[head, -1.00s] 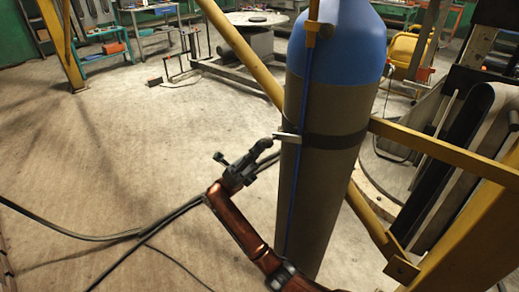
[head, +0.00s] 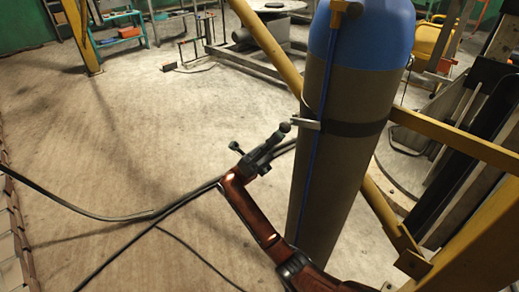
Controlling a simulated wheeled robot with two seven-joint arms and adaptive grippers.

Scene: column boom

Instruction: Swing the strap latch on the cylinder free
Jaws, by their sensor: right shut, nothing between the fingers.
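The tall cylinder (head: 335,165) has a blue top and a grey-brown body and stands upright at the right of centre. A black strap (head: 357,129) goes around it. The light metal strap latch (head: 306,123) sticks out at the strap's left end, lying along the strap. My right gripper (head: 284,129) is shut and empty, just left of the latch, with a small gap in the picture. Whether it is level in depth with the latch I cannot tell. My left gripper is not in view.
A blue hose (head: 321,130) runs down the cylinder's front from a brass fitting (head: 348,9). Yellow beams (head: 455,139) stand behind and right of the cylinder. Black cables (head: 130,218) lie on the floor. The floor to the left is otherwise mostly clear.

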